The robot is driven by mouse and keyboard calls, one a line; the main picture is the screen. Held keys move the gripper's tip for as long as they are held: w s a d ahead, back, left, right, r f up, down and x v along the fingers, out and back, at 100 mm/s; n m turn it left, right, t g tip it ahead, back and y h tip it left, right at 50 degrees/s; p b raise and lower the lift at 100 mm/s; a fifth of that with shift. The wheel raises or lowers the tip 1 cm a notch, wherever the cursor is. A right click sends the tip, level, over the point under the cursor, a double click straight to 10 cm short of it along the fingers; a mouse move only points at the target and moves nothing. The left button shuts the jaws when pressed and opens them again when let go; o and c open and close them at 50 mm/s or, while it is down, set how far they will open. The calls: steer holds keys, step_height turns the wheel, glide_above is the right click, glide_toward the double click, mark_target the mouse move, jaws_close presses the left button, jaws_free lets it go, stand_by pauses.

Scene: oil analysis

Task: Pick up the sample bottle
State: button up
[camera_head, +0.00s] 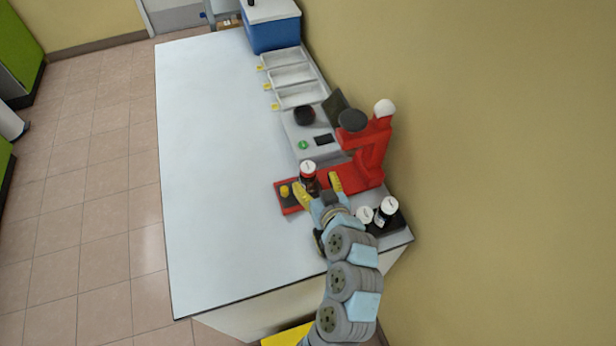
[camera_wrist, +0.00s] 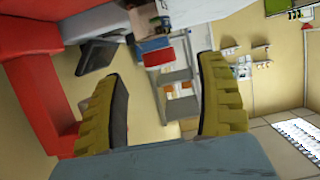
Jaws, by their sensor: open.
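A dark brown bottle (camera_head: 309,183) with a white cap stands upright on the base of the red machine in the head view. Two more white-capped bottles, a left one (camera_head: 364,215) and a right one (camera_head: 389,208), stand on a black holder to the right of my arm. My gripper (camera_head: 319,187) is open, its yellow fingers spread on either side of the lower part of the brown bottle in the picture. Whether they touch it I cannot tell. In the wrist view, my open fingers (camera_wrist: 165,108) show no bottle between them.
The red machine (camera_head: 372,160) with a white top knob stands close beside my gripper. A grey scale (camera_head: 312,142) with a dark bowl (camera_head: 304,115) is behind it. White trays (camera_head: 290,75) and a blue box (camera_head: 272,32) are farther back. The table's left side (camera_head: 210,170) is clear.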

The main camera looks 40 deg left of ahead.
mark_target(310, 174)
steer(key=shift+r+x, duration=0.2)
steer(key=shift+x, duration=2.4)
steer(key=shift+w+a+f, duration=0.35)
steer(key=shift+a, duration=0.2)
jaws_close()
